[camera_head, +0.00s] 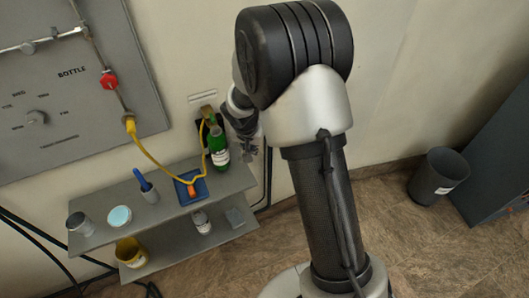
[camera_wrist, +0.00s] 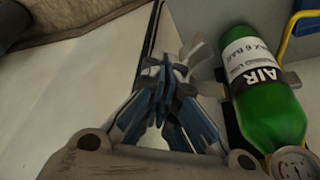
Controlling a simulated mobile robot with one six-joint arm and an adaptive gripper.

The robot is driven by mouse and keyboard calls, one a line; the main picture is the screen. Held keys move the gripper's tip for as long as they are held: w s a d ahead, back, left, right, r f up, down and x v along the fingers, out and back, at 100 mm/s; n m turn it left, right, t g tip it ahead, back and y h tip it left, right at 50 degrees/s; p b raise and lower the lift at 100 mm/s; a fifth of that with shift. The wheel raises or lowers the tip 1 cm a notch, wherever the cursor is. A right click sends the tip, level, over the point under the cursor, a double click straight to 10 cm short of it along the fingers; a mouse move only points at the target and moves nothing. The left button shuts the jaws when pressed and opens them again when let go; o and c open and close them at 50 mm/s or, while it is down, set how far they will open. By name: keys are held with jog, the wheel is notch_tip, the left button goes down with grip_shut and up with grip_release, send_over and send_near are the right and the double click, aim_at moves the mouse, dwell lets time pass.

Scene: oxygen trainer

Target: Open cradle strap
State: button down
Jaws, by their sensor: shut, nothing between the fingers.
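The green bottle (camera_head: 218,146) with a white label stands at the back of the shelf, against the wall. In the wrist view the green AIR bottle (camera_wrist: 268,110) lies to the right of my gripper (camera_wrist: 172,68). My gripper is shut and empty, with its fingertips beside the bottle and apart from its green body. It also shows in the head view (camera_head: 247,140), right of the bottle. A dark cradle (camera_wrist: 233,132) shows along the bottle's near side. A pale grey piece (camera_wrist: 197,48) shows just beyond my fingertips; I cannot tell whether it is the strap.
A panel (camera_head: 60,90) with a red knob (camera_head: 108,80) hangs on the wall. The shelf (camera_head: 120,222) also holds a cup and a blue-handled tool. A gauge (camera_wrist: 293,164) sits near the bottle's end.

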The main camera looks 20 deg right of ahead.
jog(key=shift+w+a+f, duration=0.1)
jog(key=shift+w, duration=0.25)
jog(key=shift+w, duration=0.1)
